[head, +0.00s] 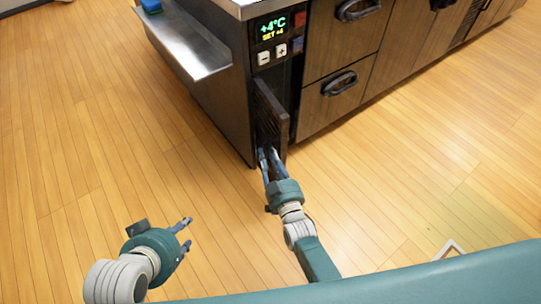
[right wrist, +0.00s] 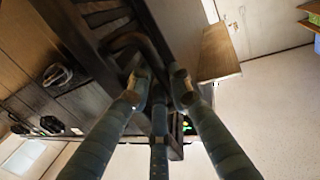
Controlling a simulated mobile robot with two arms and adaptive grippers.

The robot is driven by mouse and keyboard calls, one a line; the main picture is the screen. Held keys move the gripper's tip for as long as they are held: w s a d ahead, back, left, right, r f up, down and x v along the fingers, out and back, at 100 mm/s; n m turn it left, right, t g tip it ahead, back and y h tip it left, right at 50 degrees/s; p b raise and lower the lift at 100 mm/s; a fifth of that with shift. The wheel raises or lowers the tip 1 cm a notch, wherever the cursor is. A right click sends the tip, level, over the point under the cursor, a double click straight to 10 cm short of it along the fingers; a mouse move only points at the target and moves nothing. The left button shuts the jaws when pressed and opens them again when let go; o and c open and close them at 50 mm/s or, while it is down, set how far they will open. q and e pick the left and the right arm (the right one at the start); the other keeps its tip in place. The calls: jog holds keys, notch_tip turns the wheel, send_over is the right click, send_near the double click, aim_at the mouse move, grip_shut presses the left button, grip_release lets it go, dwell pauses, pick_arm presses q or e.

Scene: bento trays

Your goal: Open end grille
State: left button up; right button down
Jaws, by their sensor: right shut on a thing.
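The end grille (head: 271,118) is a dark slatted panel low at the near end of the counter unit, below the temperature display. It stands angled out from the unit, with a dark gap along its right side. My right gripper (head: 270,156) is at its lower part and is shut on it; the fingers hide the exact contact. In the right wrist view the grille's slats (right wrist: 97,12) lie just beyond the fingertips (right wrist: 158,82). My left gripper (head: 185,233) is empty above the floor at lower left, its fingers apart.
The display panel (head: 271,28) reads +4°C, with two buttons below. Drawers with dark handles (head: 340,84) run to the right. A metal shelf (head: 190,42) juts out from the unit's left side. The wooden floor (head: 80,140) is clear around the unit.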

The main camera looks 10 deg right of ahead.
jog(key=shift+a+r, duration=0.1)
jog(key=shift+a, duration=0.2)
jog(key=c, duration=1.6)
grip_release()
jog(key=shift+o, duration=0.2)
jog(key=s+d, duration=0.2)
jog(key=s, duration=0.9)
jog(key=shift+s, duration=0.4)
jog(key=shift+d, duration=0.1)
